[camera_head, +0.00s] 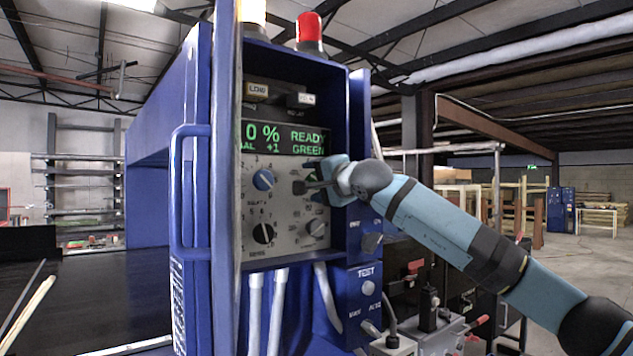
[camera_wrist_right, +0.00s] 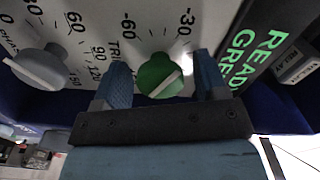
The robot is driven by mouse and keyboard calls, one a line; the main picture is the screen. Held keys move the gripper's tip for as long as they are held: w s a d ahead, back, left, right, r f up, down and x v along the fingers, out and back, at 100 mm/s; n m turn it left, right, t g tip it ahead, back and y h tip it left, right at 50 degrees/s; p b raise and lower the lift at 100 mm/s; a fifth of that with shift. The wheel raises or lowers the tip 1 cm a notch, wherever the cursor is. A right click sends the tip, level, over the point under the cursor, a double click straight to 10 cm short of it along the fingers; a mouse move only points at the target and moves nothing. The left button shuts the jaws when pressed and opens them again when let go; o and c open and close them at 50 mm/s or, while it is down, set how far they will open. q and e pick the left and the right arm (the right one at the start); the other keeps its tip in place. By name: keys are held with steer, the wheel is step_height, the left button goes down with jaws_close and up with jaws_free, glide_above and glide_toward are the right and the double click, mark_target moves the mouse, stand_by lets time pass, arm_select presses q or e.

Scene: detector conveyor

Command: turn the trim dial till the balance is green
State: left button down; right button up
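The trim dial (camera_wrist_right: 160,77) is a green knob with a pale pointer line, on the grey panel in the right wrist view. My right gripper (camera_wrist_right: 162,62) has its two blue fingers on either side of this dial. The fingers look spread, with a gap to the dial on the right side. In the head view my right gripper (camera_head: 305,187) is at the panel's right part and hides most of the dial. The display (camera_head: 285,137) shows 0 %, +1, READY and GREEN in green letters. My left gripper is not in view.
A red lamp (camera_head: 310,30) is on top.

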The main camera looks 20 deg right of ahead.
steer(key=b+v, duration=0.3)
steer(key=v, duration=1)
steer(key=shift+s+b, duration=0.4)
